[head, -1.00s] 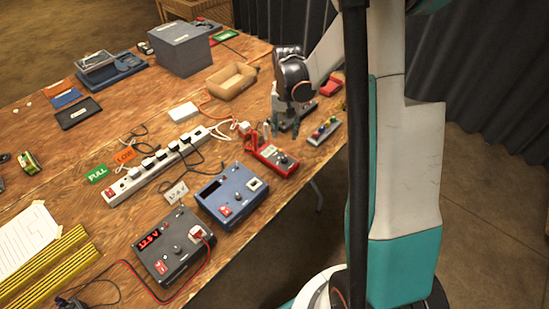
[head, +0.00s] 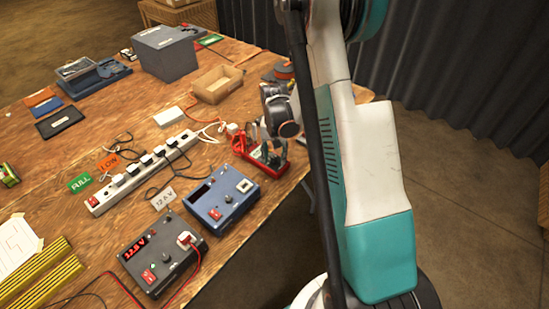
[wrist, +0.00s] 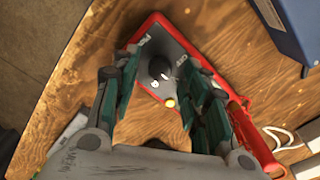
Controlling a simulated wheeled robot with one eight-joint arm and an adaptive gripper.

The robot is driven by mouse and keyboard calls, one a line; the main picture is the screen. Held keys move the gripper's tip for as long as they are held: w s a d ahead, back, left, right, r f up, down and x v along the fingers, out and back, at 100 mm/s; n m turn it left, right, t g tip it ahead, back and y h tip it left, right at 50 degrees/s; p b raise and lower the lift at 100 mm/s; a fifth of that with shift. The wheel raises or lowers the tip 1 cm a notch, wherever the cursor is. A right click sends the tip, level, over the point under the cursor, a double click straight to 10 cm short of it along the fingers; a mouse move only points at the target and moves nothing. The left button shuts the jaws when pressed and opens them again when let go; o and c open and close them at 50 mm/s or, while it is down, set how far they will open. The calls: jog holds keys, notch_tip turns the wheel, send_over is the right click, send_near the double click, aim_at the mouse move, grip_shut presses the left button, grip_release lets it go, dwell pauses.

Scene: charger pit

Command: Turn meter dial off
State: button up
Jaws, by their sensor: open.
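The red meter (wrist: 151,29) lies on the wooden table; its dark face carries a round black dial (wrist: 159,67) with a white mark, and a small yellow spot sits below the dial. A label reading OFF appears on the face to the right of the dial. My gripper (wrist: 160,80) is open above the meter, with one finger on each side of the dial; I cannot tell whether they touch it. In the head view my gripper (head: 277,148) covers much of the red meter (head: 281,170).
A blue charger box (head: 222,195) and a grey charger box (head: 162,252) with a red display stand to the left. A white power strip (head: 143,170) with several plugs lies behind them. A cardboard tray (head: 217,84) is farther back. The table edge is close on the right.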

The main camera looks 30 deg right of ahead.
jog(key=shift+f, duration=0.35)
jog(key=shift+c, duration=0.6)
grip_shut()
jog(key=shift+n, duration=0.3)
jog(key=n+b, duration=0.2)
jog(key=n, duration=0.3)
jog(key=shift+f, duration=0.1)
jog(key=n+b, duration=0.1)
jog(key=n, duration=0.5)
jog(key=shift+n, duration=0.3)
